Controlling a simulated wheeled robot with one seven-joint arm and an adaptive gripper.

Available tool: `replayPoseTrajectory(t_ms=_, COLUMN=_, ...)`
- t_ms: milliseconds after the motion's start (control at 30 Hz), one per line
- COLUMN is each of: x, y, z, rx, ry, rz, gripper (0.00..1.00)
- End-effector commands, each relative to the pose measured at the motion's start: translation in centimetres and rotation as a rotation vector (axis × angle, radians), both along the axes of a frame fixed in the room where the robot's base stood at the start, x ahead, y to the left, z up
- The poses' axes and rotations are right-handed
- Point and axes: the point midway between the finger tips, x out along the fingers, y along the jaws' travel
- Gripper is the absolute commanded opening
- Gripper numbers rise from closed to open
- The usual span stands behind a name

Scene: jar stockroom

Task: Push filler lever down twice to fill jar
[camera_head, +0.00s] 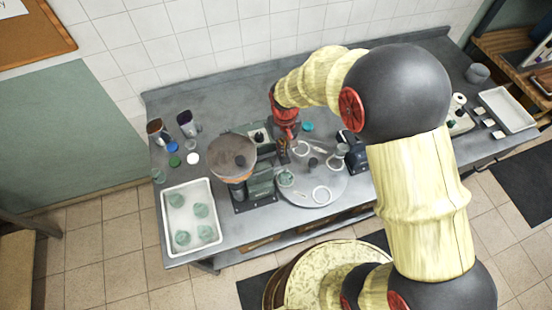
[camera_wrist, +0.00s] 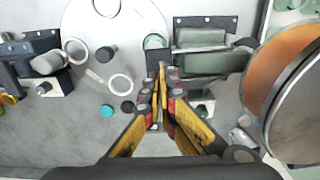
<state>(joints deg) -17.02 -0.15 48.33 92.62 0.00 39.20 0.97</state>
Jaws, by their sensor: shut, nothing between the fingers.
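The filler is a grey-green machine (camera_head: 260,182) with a round, grey-topped copper hopper (camera_head: 232,155); in the wrist view the hopper (camera_wrist: 285,65) fills the right edge and green body blocks (camera_wrist: 200,38) lie beyond my fingers. My gripper (camera_head: 291,138) is shut and empty, pointing down just right of the filler. In the wrist view its fingertips (camera_wrist: 161,72) meet beside the filler's body. I cannot pick out the lever for certain; it may be hidden by my fingers. A glass jar (camera_head: 285,178) stands at the round plate's edge beside the filler; its rim (camera_wrist: 154,42) shows beyond my fingertips.
The round grey plate (camera_head: 325,192) carries pale rings. A white tray (camera_head: 206,241) with several glass jars is at the left. Mugs (camera_head: 157,129) and coloured lids (camera_head: 172,147) stand behind it. A dark device (camera_head: 352,143) is at the right.

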Motion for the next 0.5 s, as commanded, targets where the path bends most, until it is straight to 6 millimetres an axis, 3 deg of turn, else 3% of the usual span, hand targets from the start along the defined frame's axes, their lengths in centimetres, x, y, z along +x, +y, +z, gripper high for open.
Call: replayPoseTrajectory(t_ms=500, x=0.0, y=0.0, z=-1.6, rx=0.000, ry=0.001, rz=0.000, gripper=0.00)
